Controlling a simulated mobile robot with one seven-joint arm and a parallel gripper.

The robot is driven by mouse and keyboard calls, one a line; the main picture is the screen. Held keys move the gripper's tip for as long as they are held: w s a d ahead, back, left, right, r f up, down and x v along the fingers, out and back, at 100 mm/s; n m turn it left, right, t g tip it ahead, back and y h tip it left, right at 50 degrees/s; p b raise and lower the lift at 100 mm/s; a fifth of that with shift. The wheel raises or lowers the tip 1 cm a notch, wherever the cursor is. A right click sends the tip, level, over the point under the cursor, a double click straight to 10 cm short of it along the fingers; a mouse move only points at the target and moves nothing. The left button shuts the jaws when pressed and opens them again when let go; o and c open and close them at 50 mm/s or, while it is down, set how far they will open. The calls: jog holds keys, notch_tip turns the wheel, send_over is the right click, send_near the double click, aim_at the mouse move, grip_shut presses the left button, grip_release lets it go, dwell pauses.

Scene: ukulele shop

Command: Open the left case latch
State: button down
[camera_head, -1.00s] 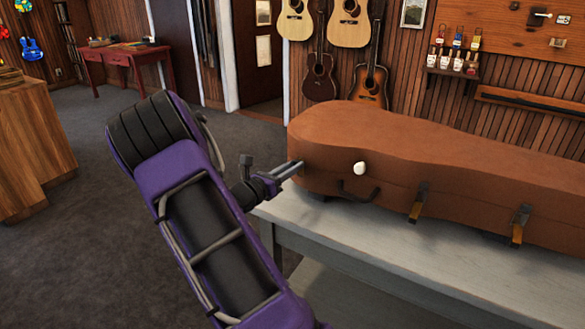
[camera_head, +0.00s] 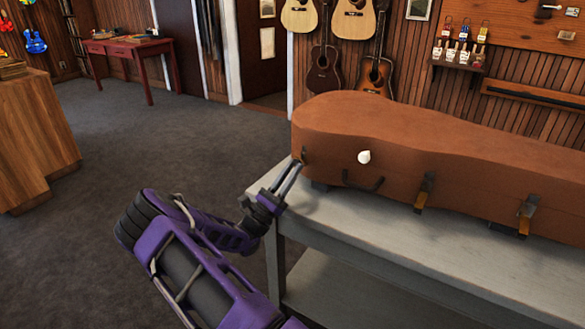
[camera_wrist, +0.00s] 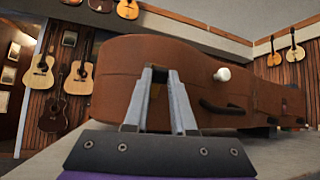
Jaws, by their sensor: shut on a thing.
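The brown guitar case (camera_head: 400,135) lies closed on a grey bench. The left case latch (camera_head: 303,156) is a small dark piece at the case's left end. My gripper (camera_head: 295,167) reaches up to it from below left, fingertips at the latch. Two other latches, a middle one (camera_head: 424,190) and a right one (camera_head: 527,214), are on the case's front side.
A white knob (camera_head: 364,157) and a dark handle (camera_head: 363,184) stick out from the case front, right of my gripper. The grey bench (camera_head: 350,225) has a bare front strip. A wooden counter (camera_head: 35,135) stands at the left, with open carpet between.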

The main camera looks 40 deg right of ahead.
jog(key=shift+f+h, duration=0.25)
jog(key=shift+h, duration=0.15)
jog(key=c, duration=0.7)
grip_release()
jog(key=shift+c, duration=0.2)
jog(key=v, duration=1.7)
jog(key=shift+a+f, duration=0.15)
